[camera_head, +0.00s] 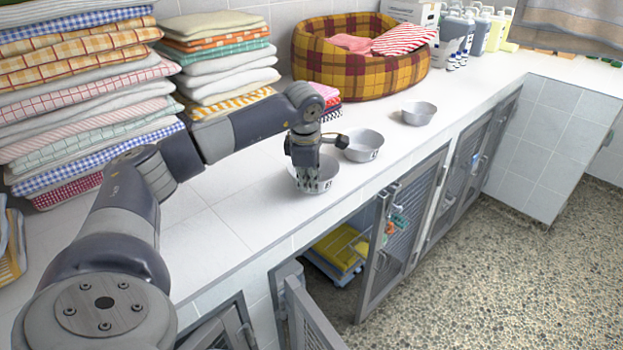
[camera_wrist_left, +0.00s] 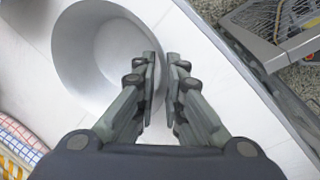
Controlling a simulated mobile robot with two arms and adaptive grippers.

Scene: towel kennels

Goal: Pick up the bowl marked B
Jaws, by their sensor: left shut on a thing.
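Three grey metal bowls stand on the white counter. The nearest bowl (camera_head: 328,174) is at my left gripper (camera_head: 308,182), which points down at it. In the left wrist view the gripper (camera_wrist_left: 161,92) is shut on the rim of this bowl (camera_wrist_left: 85,55), one finger inside and one outside. The bowl is empty and looks upright, at or close to the counter top. A second bowl (camera_head: 364,147) stands just behind it, and a third bowl (camera_head: 418,114) is farther right. Dark marks show on the bowls' sides, too small to read. My right gripper is out of view.
Stacks of folded towels (camera_head: 85,95) (camera_head: 220,60) fill the left and back. A plaid pet bed (camera_head: 350,75) and several bottles (camera_head: 480,30) stand at the back. Below the front edge, a kennel door (camera_head: 405,235) hangs open. The counter left of the bowls is clear.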

